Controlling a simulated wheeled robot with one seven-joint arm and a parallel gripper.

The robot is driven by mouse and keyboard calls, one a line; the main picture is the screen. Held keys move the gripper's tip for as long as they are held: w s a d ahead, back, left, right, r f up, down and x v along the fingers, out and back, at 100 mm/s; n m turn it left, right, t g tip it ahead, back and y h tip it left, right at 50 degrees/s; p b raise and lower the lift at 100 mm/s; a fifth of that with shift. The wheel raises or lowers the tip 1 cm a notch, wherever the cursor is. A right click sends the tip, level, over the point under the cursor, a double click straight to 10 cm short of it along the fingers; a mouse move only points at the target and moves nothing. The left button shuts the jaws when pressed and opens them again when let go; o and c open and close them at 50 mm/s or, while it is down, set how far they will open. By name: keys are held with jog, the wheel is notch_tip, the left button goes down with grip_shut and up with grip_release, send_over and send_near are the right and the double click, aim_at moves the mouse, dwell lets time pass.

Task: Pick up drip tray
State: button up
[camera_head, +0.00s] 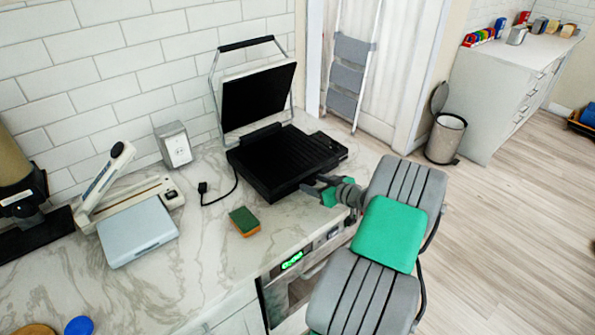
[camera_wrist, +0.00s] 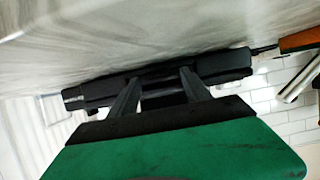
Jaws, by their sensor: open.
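The black contact grill (camera_head: 285,158) stands on the marble counter with its lid raised. My gripper (camera_head: 318,190) is at the grill's near right corner, low over the counter edge. In the wrist view my gripper (camera_wrist: 160,76) has its two dark fingers spread, pointing at the grill's black side (camera_wrist: 222,66). A dark flat piece lies between and behind the fingers; it may be the drip tray, but I cannot tell it from the grill body. I cannot tell whether the fingers touch it.
A green and orange sponge (camera_head: 244,221) lies in front of the grill. A vacuum sealer (camera_head: 128,190) and a grey scale (camera_head: 137,231) stand to the left. A lit oven panel (camera_head: 292,260) is below the counter edge. The floor at right is clear near a bin (camera_head: 445,138).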

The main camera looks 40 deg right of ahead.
grip_shut()
dwell(0.6)
